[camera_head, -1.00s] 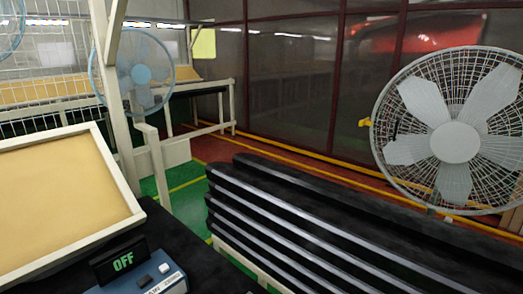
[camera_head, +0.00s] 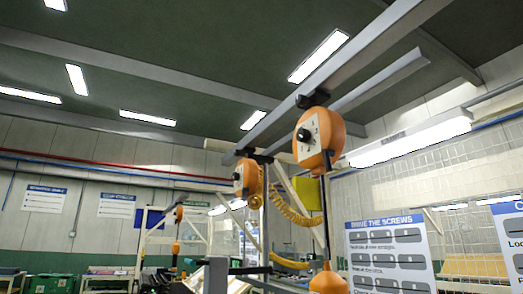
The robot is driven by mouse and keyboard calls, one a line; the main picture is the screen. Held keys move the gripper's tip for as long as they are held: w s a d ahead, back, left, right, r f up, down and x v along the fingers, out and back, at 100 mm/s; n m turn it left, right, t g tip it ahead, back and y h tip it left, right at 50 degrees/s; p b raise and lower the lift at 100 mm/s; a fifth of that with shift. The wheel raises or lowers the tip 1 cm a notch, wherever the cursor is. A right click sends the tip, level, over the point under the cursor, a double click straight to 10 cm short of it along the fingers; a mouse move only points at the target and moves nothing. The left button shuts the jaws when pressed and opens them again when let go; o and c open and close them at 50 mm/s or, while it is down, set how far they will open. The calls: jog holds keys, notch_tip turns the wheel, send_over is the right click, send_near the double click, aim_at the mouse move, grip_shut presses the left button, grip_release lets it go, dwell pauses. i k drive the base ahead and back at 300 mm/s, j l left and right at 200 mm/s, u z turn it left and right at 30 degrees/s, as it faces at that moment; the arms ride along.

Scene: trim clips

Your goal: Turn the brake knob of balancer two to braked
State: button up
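Several orange balancers hang from overhead rails. The nearest balancer (camera_head: 327,150) is right of the middle, with a pale plate and a black knob (camera_head: 303,135) on its face. A second balancer (camera_head: 250,172) hangs lower and to its left, with a smaller dark knob (camera_head: 237,177) on a pale plate. A small balancer (camera_head: 179,213) shows farther back at the left. I cannot read any numbers or brake marks, so which one is balancer two and how its knob is set cannot be told. My gripper is not in view.
A grey rail (camera_head: 375,58) runs overhead above the nearest balancer. A coiled yellow hose (camera_head: 292,211) and an orange tool (camera_head: 328,282) hang below. A "DRIVE THE SCREWS" board (camera_head: 390,262) stands at lower right. A lit lamp (camera_head: 410,138) hangs at right.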

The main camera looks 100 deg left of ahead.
aim_at(301, 100)
jog(key=u, duration=1.5)
